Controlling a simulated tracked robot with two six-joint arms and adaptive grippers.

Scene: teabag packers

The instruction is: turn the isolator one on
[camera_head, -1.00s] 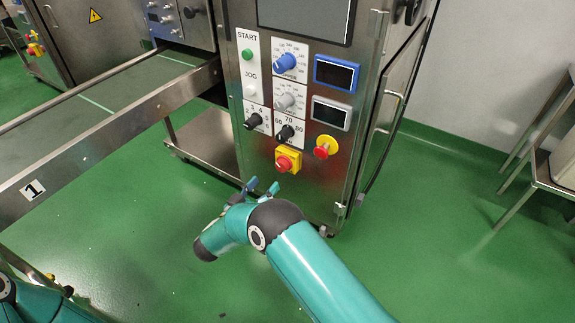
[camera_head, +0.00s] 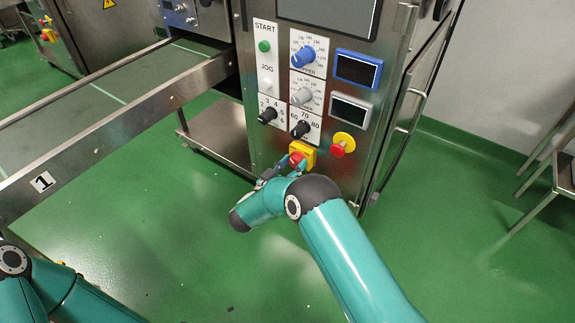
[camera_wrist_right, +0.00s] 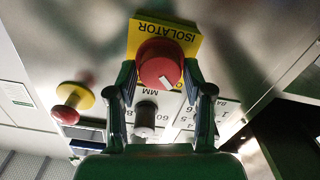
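The isolator is a red rotary knob on a yellow square plate (camera_head: 309,152), low on the front of the steel machine panel. In the right wrist view its red knob (camera_wrist_right: 160,65) and the upside-down "ISOLATOR" label show large. My right gripper (camera_head: 286,168) is at the isolator's lower left in the head view, partly covering it. In the right wrist view the right gripper (camera_wrist_right: 160,75) is open, one finger on each side of the knob. I cannot tell whether the fingers touch it. My left gripper is not visible; only my left arm's links show at the lower left.
A red emergency stop on a yellow round base (camera_head: 343,143) is just right of the isolator. Black dials (camera_head: 300,129), a blue dial (camera_head: 303,56) and the green START button (camera_head: 264,46) are above. A conveyor (camera_head: 110,130) runs left; green floor lies open in front.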

